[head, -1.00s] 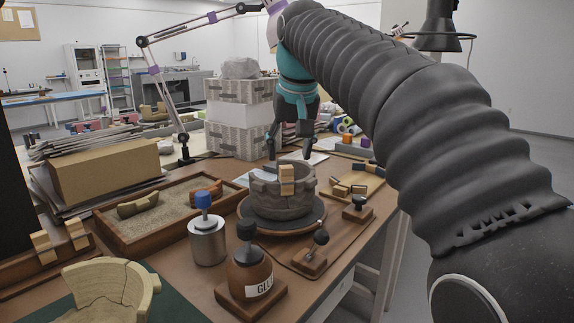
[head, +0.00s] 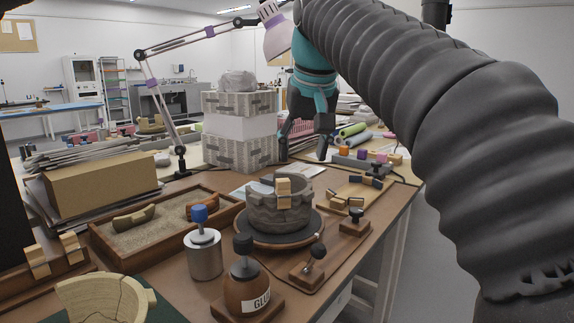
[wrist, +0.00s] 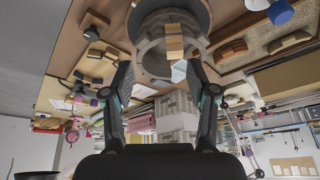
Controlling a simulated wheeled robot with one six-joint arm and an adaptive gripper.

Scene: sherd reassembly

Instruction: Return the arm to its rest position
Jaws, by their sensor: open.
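My gripper (head: 303,147) is open and empty. It hangs above the back of the table, behind and a little to the right of the grey pot. In the wrist view my gripper (wrist: 162,72) has its two fingers spread wide with nothing between them. The grey pot (head: 266,216) stands on a dark round turntable (head: 262,241), with a light wooden block (head: 284,192) at its rim. The pot also shows in the wrist view (wrist: 150,57), beyond the fingertips. My gripper is apart from the pot.
A glue bottle (head: 245,283), a metal canister (head: 204,258) and a sand tray (head: 112,246) stand on the near left of the table. Stacked boxes (head: 240,152) and a lamp arm (head: 160,105) rise behind. Wooden holders (head: 345,196) lie right of the pot.

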